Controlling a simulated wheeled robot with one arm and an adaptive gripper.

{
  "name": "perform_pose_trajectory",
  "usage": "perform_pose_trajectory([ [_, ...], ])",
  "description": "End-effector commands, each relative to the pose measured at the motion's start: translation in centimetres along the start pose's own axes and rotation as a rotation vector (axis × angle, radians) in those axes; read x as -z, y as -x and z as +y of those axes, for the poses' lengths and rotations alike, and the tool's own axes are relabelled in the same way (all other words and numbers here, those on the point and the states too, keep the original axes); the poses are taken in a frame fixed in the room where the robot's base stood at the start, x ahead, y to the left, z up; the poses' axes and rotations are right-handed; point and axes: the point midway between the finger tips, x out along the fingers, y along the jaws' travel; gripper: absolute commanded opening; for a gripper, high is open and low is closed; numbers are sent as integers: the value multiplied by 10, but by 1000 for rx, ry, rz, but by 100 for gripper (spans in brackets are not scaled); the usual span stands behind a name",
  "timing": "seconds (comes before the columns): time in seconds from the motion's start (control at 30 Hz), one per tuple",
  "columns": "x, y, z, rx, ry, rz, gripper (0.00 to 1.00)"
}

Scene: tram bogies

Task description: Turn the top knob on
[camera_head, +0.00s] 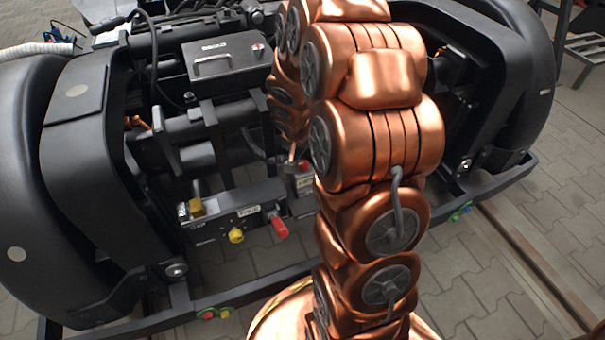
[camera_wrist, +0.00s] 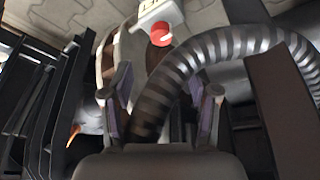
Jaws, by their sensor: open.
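In the head view, a dark panel (camera_head: 240,212) on the bogie carries a yellow knob (camera_head: 236,235) and a red knob (camera_head: 279,227). A small grey box (camera_head: 304,184) with a red top stands right of the panel, partly behind my arm. In the wrist view, a red round knob (camera_wrist: 160,35) on a white box (camera_wrist: 158,12) shows at the top. I cannot tell which is the top knob. My gripper (camera_wrist: 166,88) is open and empty, apart from the red knob; my arm hides it in the head view.
A thick ribbed hose (camera_wrist: 225,48) curves close behind and right of my fingers in the wrist view. Dark frame bars (camera_wrist: 45,110) stand at the left. In the head view, a black box (camera_head: 224,62) sits above the panel, and paved floor (camera_head: 490,260) lies open at right.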

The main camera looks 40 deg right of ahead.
Motion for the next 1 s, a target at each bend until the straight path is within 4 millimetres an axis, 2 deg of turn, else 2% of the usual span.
perform_pose_trajectory([
  [0.03,-2,-11,0,3,-6,-1,60],
  [0.27,-1,-26,-1,8,-17,1,60],
  [0.7,-2,-82,-2,9,-16,0,60],
  [1.0,-1,-93,-2,10,-16,1,60],
])
